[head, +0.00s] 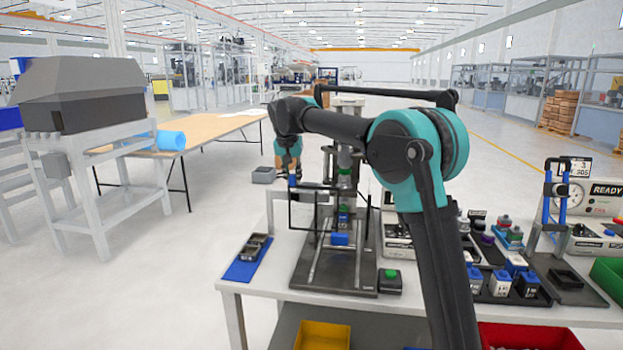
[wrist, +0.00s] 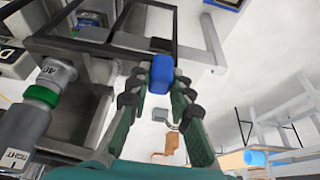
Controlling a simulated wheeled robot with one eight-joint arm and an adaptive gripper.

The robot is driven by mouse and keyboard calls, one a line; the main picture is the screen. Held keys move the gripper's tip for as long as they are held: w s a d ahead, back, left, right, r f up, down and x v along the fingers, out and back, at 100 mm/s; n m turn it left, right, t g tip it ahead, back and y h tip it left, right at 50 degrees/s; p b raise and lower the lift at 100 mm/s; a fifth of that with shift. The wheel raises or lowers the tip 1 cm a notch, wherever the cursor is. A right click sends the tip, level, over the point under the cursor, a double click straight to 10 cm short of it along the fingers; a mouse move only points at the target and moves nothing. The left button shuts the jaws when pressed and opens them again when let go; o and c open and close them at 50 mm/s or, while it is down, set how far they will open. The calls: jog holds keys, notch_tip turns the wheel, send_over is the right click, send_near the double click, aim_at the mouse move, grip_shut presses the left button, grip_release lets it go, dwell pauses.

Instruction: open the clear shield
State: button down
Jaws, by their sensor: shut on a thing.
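The clear shield (wrist: 145,15) shows in the wrist view as a dark frame with see-through panels. Its blue handle (wrist: 161,72) sits between the fingertips of my gripper (wrist: 160,80), which is shut on it. In the head view, my gripper (head: 291,176) is at the upper left of the press-like fixture (head: 335,282), at the shield's dark frame (head: 291,212). The handle is a small blue spot there, partly hidden by the gripper. The shield stands in front of the fixture's column. A small blue block (head: 340,239) is in the fixture.
A blue mat (head: 240,272) with a dark tray lies left of the fixture. A green-button box (head: 390,281) stands at its right. Bottles, blue-and-white blocks and a gauge unit (head: 575,198) fill the bench's right side.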

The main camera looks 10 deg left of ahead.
jog(key=a, duration=0.7)
jog(key=shift+w, duration=0.15)
jog(key=c, duration=1.4)
grip_release()
jog(key=shift+o, duration=0.2)
jog(key=shift+r, duration=0.1)
jog(key=v, duration=1.1)
jog(key=shift+s+r, duration=0.25)
jog(key=shift+r, duration=0.1)
